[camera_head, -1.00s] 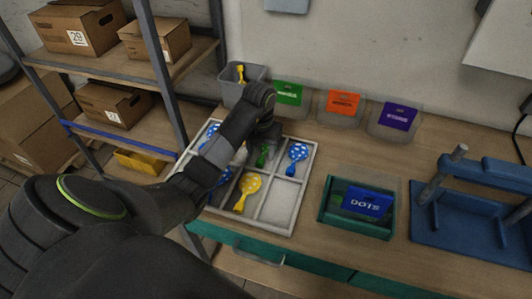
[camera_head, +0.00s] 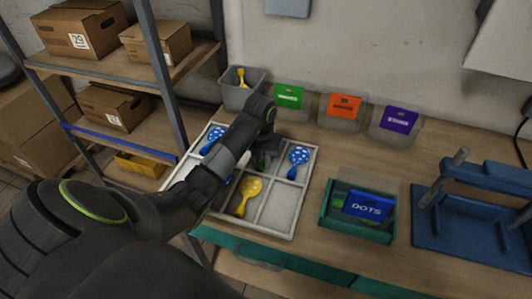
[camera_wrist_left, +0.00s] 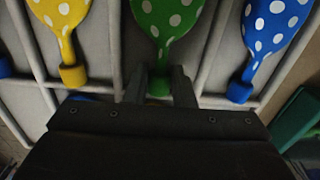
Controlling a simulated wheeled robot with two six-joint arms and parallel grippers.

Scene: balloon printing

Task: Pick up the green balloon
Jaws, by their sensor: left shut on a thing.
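The green balloon (camera_wrist_left: 165,22) with white dots shows in the wrist view, its neck and green end between the fingers of my left gripper (camera_wrist_left: 158,82). The gripper is shut on that neck. In the head view my left gripper (camera_head: 263,160) is over the back middle of the white divided tray (camera_head: 266,236), and my arm hides nearly all of the green balloon there. I cannot tell whether the balloon is clear of the tray floor. My right gripper is not in view.
A blue dotted balloon (camera_head: 299,160) and a yellow one (camera_head: 249,190) lie in neighbouring compartments; another blue one (camera_head: 213,138) is at the back left. The front right compartment is empty. A green DOTS box (camera_head: 357,230) and a blue stand (camera_head: 470,235) are to the right.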

